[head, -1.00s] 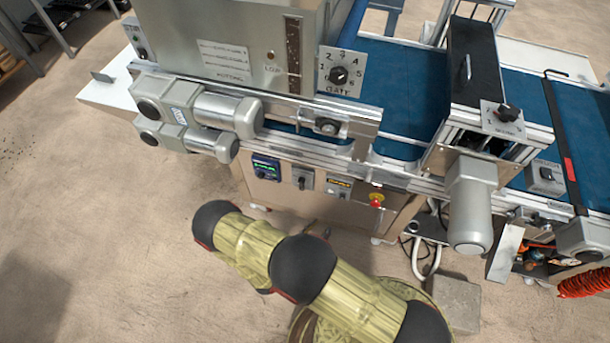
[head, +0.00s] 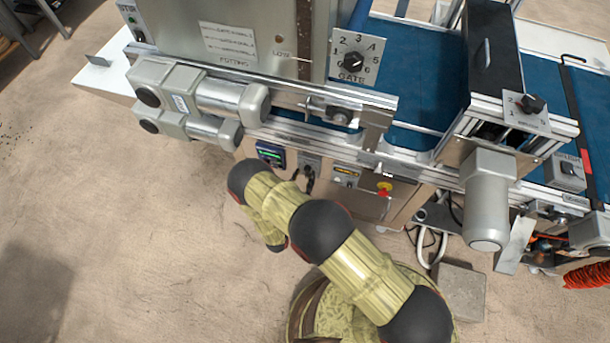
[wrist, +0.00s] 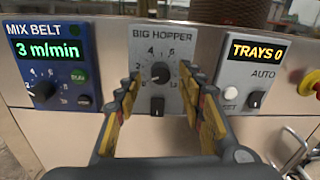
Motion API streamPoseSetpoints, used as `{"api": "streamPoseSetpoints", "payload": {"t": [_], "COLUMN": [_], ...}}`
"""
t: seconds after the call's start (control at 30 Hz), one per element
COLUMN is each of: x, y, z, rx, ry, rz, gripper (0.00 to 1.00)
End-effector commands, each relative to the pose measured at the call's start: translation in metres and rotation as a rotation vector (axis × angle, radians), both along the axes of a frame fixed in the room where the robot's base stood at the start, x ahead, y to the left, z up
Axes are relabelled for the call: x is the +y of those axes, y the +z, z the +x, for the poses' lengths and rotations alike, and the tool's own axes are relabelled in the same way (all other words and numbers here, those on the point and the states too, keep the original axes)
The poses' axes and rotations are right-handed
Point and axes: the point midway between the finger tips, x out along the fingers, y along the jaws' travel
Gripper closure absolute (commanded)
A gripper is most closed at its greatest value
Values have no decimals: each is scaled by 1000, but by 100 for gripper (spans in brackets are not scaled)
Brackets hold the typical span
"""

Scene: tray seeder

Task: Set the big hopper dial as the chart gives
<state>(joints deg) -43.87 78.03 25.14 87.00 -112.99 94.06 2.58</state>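The big hopper dial (wrist: 160,73) is a dark round knob on a grey panel (wrist: 145,42) labelled BIG HOPPER, with numbers around it. I cannot tell its exact setting. A dark switch (wrist: 157,106) sits below it. My gripper (wrist: 161,78) is open, its yellow-and-dark fingers on either side of the dial in the picture; contact is not visible. In the head view my gripper (head: 304,182) is in front of the same panel (head: 309,162) and partly hides it. A chart plate (head: 228,42) on the hopper is too small to read.
The MIX BELT box (wrist: 48,62) reads 3 m/min, left of the panel. The TRAYS box (wrist: 252,75) reads 0, on the right. A red emergency button (head: 384,188) is further right. A GATE dial (head: 352,62) and grey motors (head: 190,92) are above.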

Motion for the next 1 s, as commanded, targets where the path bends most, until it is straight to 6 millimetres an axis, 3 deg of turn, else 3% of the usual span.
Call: {"api": "streamPoseSetpoints", "payload": {"t": [0.2, 0.47, 1.0], "x": [-6, -6, -6], "y": [0, 0, 0], "z": [13, 13, 13], "rx": [0, 1, 1], "ry": [0, 1, 0], "rz": [0, 0, -1], "gripper": [61, 61, 92]}}
